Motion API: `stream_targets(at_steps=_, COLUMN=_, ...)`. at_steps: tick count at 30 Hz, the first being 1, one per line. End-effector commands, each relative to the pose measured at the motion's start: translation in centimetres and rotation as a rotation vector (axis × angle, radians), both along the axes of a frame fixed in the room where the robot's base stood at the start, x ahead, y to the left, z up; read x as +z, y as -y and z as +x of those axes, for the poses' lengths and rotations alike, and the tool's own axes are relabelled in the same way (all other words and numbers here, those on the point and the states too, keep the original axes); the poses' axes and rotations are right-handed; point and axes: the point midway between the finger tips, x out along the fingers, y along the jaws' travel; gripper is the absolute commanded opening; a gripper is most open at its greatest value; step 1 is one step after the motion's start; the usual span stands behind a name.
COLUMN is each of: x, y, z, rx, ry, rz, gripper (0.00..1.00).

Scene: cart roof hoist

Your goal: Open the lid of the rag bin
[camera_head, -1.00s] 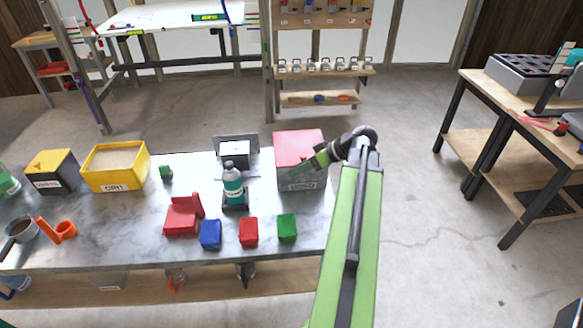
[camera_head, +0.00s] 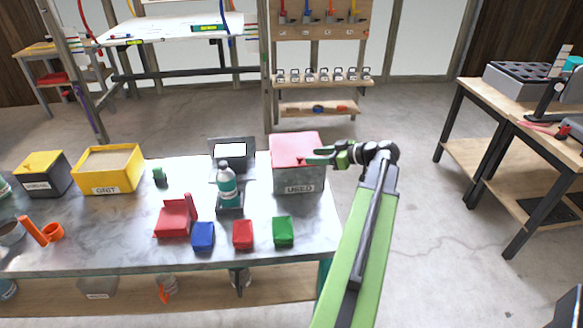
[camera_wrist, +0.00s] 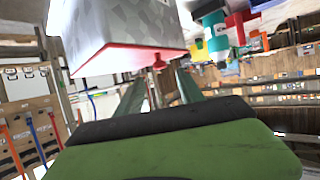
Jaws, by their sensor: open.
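The rag bin (camera_head: 298,180) is a grey box with a label reading "USED" on its front, at the right end of the grey bench. Its red lid (camera_head: 295,144) lies shut on top. My gripper (camera_head: 305,158) reaches in from the right, with its tips at the front edge of the lid. In the wrist view the bin (camera_wrist: 128,25) appears upside down, with the red lid (camera_wrist: 125,58) along its lower edge. A small red tab (camera_wrist: 158,63) on the lid shows between my open fingers (camera_wrist: 160,88). I cannot tell whether they touch it.
A bottle (camera_head: 227,185) on a dark stand is left of the bin. Red (camera_head: 243,233), blue (camera_head: 203,236) and green (camera_head: 283,231) blocks line the bench front. A yellow grit bin (camera_head: 108,185) stands farther left. Open floor lies right of the bench.

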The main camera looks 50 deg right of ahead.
Motion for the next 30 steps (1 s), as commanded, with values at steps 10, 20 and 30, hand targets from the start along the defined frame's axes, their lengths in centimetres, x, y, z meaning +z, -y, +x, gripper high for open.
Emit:
stream_targets(at_steps=10, x=-2.7, y=-1.5, z=5.9, rx=0.001, ry=-0.001, rz=0.0, gripper=0.44)
stream_targets(at_steps=20, x=-2.8, y=-1.7, z=6.6, rx=0.001, ry=-0.001, rz=0.0, gripper=0.44)
stream_targets(at_steps=30, x=-2.8, y=-1.8, z=6.6, rx=0.002, ry=-0.001, rz=0.001, gripper=0.05)
